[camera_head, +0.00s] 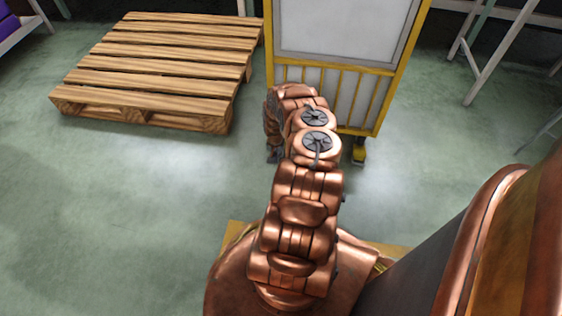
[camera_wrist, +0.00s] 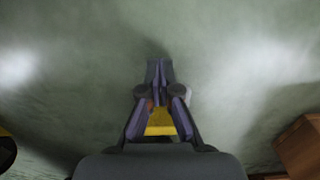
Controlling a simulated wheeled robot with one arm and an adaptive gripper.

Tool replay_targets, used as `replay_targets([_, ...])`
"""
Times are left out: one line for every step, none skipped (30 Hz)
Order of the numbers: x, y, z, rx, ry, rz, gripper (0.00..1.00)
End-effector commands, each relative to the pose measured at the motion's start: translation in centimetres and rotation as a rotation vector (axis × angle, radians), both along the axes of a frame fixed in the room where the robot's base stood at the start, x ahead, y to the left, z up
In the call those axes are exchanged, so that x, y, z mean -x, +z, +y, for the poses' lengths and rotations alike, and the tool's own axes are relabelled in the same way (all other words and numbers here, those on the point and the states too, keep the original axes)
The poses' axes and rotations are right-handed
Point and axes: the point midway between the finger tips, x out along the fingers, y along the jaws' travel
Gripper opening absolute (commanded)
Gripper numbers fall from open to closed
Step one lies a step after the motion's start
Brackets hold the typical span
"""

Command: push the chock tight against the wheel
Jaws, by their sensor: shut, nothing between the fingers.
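My gripper (camera_wrist: 160,72) points down at the floor in the wrist view, its fingers shut and empty. In the head view my arm hides most of it. A yellow block-like piece (camera_wrist: 160,122) shows low between the finger links, partly covered by them. It may be the chock, but I cannot tell it from a yellow part of the cart. I cannot tell whether it touches my gripper or a wheel. The cart (camera_head: 345,45) has a yellow frame and pale panels.
A wooden pallet (camera_head: 155,65) lies left of the cart, and its brown edge shows at the lower right of the wrist view (camera_wrist: 302,148). A grey metal frame (camera_head: 490,55) stands at the upper right. The floor (camera_head: 120,210) at left is clear.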

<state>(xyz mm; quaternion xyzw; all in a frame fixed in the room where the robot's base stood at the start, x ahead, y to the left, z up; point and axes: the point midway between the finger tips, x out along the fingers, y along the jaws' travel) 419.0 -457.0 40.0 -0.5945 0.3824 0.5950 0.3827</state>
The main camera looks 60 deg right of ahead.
Motion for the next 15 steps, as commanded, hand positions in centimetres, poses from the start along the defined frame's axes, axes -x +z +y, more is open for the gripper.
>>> replay_targets([-0.7,0.2,-0.5,0.004,0.005,-0.005,0.0])
replay_targets([-0.8,0.2,-0.8,0.005,0.005,-0.007,0.0])
replay_targets([-0.9,0.2,-1.1,0.005,0.006,-0.006,0.0])
replay_targets([-0.9,0.1,-1.3,0.004,0.006,-0.004,0.0])
replay_targets([-0.9,0.1,-1.4,0.002,0.006,-0.003,0.0])
replay_targets([-0.8,0.0,-1.6,0.0,0.007,-0.001,0.0])
replay_targets([-0.8,0.0,-1.7,0.0,0.007,0.0,0.0])
replay_targets([-0.8,0.0,-1.9,0.001,0.007,0.0,0.0])
replay_targets([-0.8,0.0,-2.0,0.001,0.006,0.0,0.0])
replay_targets([-0.8,0.0,-2.2,0.002,0.006,0.0,0.0])
replay_targets([-0.7,0.0,-2.3,0.004,0.004,-0.002,0.0])
replay_targets([-0.7,0.0,-2.4,0.005,0.004,-0.002,0.0])
replay_targets([-0.7,0.0,-2.4,0.005,0.004,-0.002,0.0])
replay_targets([-0.7,0.0,-2.5,0.006,0.003,-0.003,0.0])
replay_targets([-0.7,0.0,-2.5,0.008,0.003,-0.004,0.0])
